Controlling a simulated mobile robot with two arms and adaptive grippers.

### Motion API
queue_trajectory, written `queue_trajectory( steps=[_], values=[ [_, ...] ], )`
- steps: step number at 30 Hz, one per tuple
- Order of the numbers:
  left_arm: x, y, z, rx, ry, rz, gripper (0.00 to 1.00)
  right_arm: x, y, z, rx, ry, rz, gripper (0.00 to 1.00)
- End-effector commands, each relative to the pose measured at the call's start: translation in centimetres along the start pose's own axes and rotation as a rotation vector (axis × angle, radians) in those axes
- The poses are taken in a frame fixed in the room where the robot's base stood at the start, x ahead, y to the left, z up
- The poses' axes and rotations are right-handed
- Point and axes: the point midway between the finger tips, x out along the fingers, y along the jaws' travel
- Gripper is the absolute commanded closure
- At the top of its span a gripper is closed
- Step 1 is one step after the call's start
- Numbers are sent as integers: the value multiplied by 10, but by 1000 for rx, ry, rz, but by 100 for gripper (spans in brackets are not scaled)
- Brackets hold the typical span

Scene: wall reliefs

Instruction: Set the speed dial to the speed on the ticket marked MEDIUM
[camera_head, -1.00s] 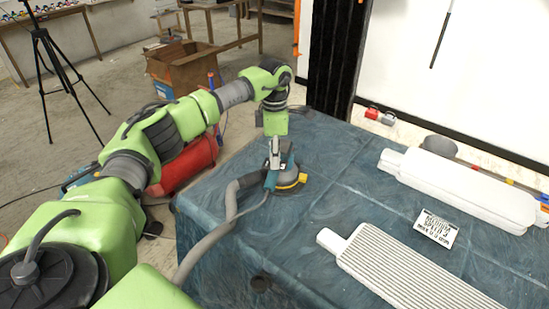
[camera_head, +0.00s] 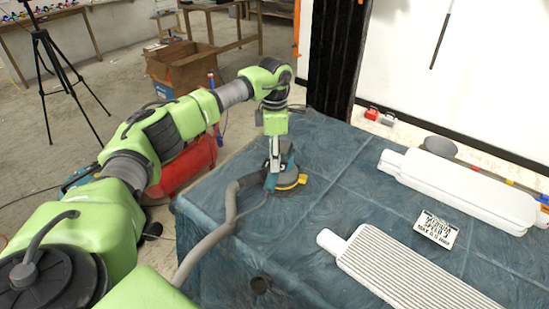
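A teal and yellow sander (camera_head: 289,181) with a grey hose (camera_head: 232,207) sits on the blue-covered table near its back left part. Its speed dial is too small or hidden to make out. My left gripper (camera_head: 273,168) points down at the sander's body, at or very near its top. Its fingers look close together, but I cannot tell whether they are open or shut. A white ticket (camera_head: 437,229) lies on the table to the right. Its print seems to read MEDIUM and a SPEED line, with the number too small to be sure of. My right gripper is not in view.
A ribbed white panel (camera_head: 410,272) and smooth white panels (camera_head: 460,187) lie on the right of the table (camera_head: 330,180). The cover is clear between sander and ticket. A red tank (camera_head: 188,165) and cardboard box (camera_head: 182,68) stand on the floor behind my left arm.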

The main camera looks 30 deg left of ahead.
Motion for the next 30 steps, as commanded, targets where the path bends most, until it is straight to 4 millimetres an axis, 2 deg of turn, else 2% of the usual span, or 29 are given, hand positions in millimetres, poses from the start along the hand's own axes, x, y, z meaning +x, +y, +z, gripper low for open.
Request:
queue_trajectory(
  steps=[15,21,30],
  values=[
    [-98,0,1,1,-3,2,67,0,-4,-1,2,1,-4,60],
    [-114,0,0,1,-1,1,67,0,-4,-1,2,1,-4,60],
    [-116,0,0,1,-1,0,67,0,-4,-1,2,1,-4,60]
  ],
)
